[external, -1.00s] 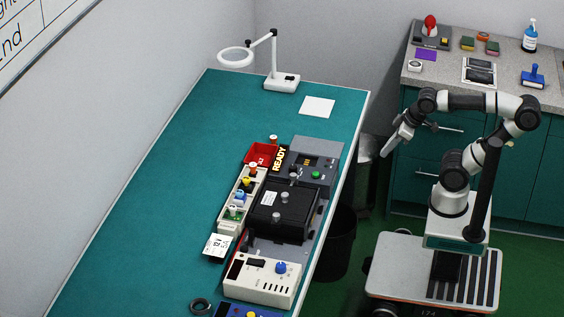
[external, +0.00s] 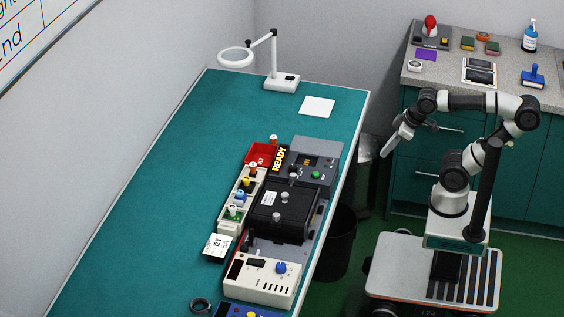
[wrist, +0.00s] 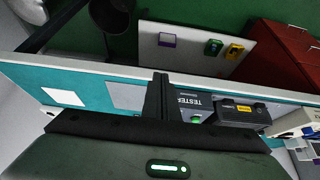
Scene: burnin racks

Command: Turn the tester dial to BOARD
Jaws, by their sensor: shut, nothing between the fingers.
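In the wrist view, the tester's lettered face (wrist: 190,100) is partly hidden behind my fingers, and no dial setting can be read. My gripper (external: 386,150) is shut and empty, off the bench's right side and well apart from the tester.
A black lidded box (external: 284,212) and a white unit with a blue knob (external: 262,279) stand nearer on the bench. A parts tray (external: 233,216) and red bin (external: 262,150) lie left. A black waste bin (external: 340,240) stands on the floor. The bench's left side is clear.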

